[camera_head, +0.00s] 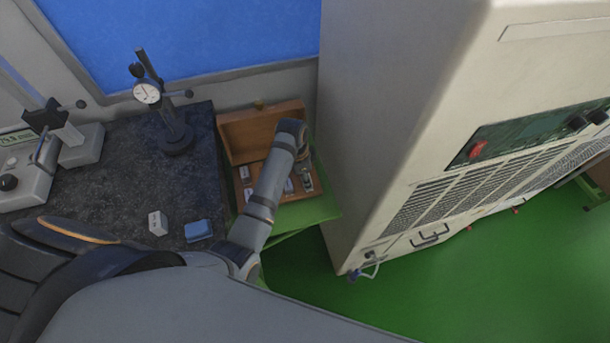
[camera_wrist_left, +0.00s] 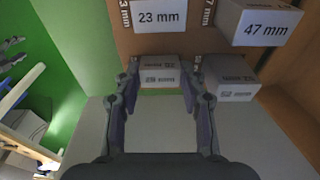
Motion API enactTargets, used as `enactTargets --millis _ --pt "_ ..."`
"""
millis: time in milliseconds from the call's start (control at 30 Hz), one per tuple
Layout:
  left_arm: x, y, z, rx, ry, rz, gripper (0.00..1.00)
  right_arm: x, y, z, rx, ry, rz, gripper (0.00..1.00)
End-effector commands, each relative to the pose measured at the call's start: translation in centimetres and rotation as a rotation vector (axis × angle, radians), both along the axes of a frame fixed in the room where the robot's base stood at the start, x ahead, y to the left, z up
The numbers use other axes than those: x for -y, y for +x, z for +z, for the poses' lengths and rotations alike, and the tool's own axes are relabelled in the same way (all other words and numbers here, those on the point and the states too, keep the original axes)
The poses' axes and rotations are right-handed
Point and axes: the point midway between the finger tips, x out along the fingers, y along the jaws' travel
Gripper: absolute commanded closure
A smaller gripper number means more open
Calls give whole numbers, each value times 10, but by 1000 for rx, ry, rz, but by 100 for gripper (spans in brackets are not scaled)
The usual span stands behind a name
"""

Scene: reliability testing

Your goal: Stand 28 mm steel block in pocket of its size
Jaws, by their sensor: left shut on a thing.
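A wooden case (camera_head: 231,142) stands open with its lid back. My left arm reaches over it, and my left gripper (camera_head: 304,172) points down at its right part. In the left wrist view the left gripper (camera_wrist_left: 160,78) is shut on a small pale block (camera_wrist_left: 158,70), one finger on each side. The label on its near face is too small to read surely. I take it for the 28 mm steel block. Whether its lower end is inside a pocket is hidden. My right gripper is not in view.
In the case are blocks marked 23 mm (camera_wrist_left: 160,18) and 47 mm (camera_wrist_left: 262,25), and another block (camera_wrist_left: 232,80) right of the held one. A dial gauge stand (camera_head: 176,135), a white block (camera_head: 158,223) and a blue block (camera_head: 198,231) are on the dark plate. A tall cabinet (camera_head: 385,110) stands close right.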

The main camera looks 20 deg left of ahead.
Motion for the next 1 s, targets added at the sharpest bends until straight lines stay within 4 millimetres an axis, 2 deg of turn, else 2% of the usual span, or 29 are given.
enactTargets --millis 133,167,333,667,1000 --pt "0 0 0 1 1 0 100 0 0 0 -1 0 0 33" --pt "0 0 0 1 1 0 58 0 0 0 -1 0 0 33" --pt "0 0 0 1 1 0 35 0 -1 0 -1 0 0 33" --pt "-1 0 2 1 1 0 33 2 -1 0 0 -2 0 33" --pt "-8 -5 60 4 0 0 33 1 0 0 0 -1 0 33"
